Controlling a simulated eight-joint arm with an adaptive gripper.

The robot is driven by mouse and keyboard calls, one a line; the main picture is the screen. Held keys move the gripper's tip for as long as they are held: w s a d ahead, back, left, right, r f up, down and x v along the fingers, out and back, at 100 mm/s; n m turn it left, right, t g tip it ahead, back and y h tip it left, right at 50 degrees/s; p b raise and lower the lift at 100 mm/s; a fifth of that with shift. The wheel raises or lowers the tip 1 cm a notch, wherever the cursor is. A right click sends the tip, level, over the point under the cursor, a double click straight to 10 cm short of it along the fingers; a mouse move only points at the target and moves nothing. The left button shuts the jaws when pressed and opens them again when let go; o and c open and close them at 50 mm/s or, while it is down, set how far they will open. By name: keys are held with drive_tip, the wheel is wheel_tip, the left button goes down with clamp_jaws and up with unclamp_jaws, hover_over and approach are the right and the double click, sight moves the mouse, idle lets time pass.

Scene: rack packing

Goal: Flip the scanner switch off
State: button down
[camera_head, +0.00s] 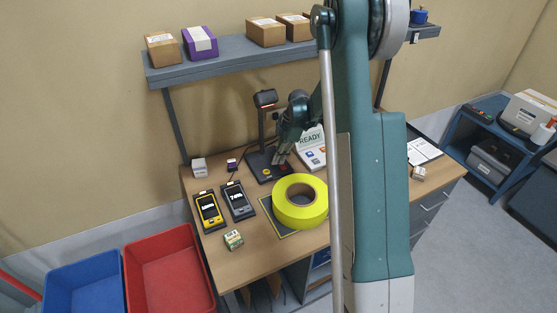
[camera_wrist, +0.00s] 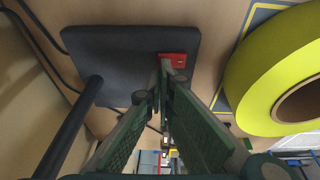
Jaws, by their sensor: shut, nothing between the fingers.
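The scanner (camera_head: 265,99) stands on the desk on a post with a dark flat base (camera_head: 258,166). In the wrist view the base (camera_wrist: 120,50) fills the upper left, with the post (camera_wrist: 68,130) rising from it. A red switch (camera_wrist: 178,56) sits at the base's right edge; a bit of red shows in the head view too. My gripper (camera_head: 279,161) is shut and empty, pointing down at the base. In the wrist view its fingertips (camera_wrist: 164,72) meet right at the switch and partly cover it. I cannot tell whether they touch it or which way it is set.
A yellow tape roll (camera_head: 317,216) lies close to the right of the base. Yellow (camera_head: 208,207) and dark (camera_head: 238,203) handheld devices lie in front. A READY display (camera_head: 312,152) stands behind my gripper. A shelf (camera_head: 230,61) with boxes hangs above.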

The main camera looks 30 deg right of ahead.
drive_tip(key=shift+w+f+b, duration=0.1)
drive_tip(key=shift+f+b, duration=0.2)
drive_tip(key=shift+f, duration=0.05)
drive_tip(key=shift+r, duration=0.15)
drive_tip(key=shift+s+r, duration=0.2)
drive_tip(key=shift+s, duration=0.55)
drive_tip(key=shift+r, duration=0.1)
drive_tip(key=w+p+v, duration=0.2)
drive_tip(key=v, duration=0.7)
drive_tip(key=shift+r, duration=0.35)
drive_tip(key=shift+w+d, duration=0.1)
drive_tip(key=shift+w, duration=0.05)
drive_tip(key=shift+d+r, duration=0.1)
